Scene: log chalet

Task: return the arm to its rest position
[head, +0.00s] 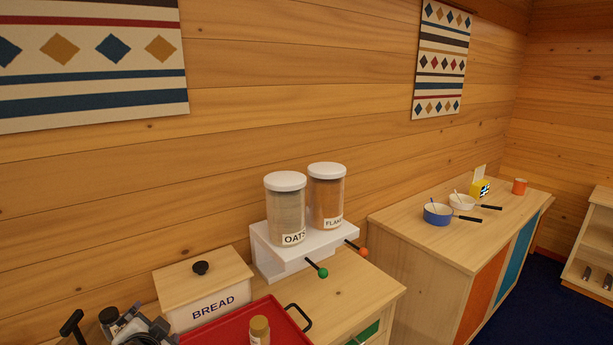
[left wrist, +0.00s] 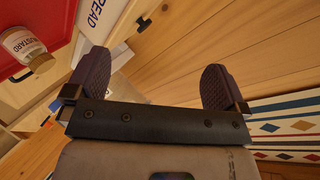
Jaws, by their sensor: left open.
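My left gripper (left wrist: 155,75) is open in the left wrist view. Its two dark ribbed fingers stand wide apart, with nothing between them but the wooden wall behind. In the head view, dark parts of my left arm (head: 135,328) show at the lower left edge, in front of the bread box; the fingers cannot be made out clearly there. My right gripper is in neither view.
Near the left arm are the bread box (head: 205,292), a red tray (head: 225,328) and a mustard jar (head: 260,330), also in the left wrist view (left wrist: 25,45). A white dispenser (head: 298,248) holds oats and flakes jars. Pans (head: 438,213) stand on the right cabinet.

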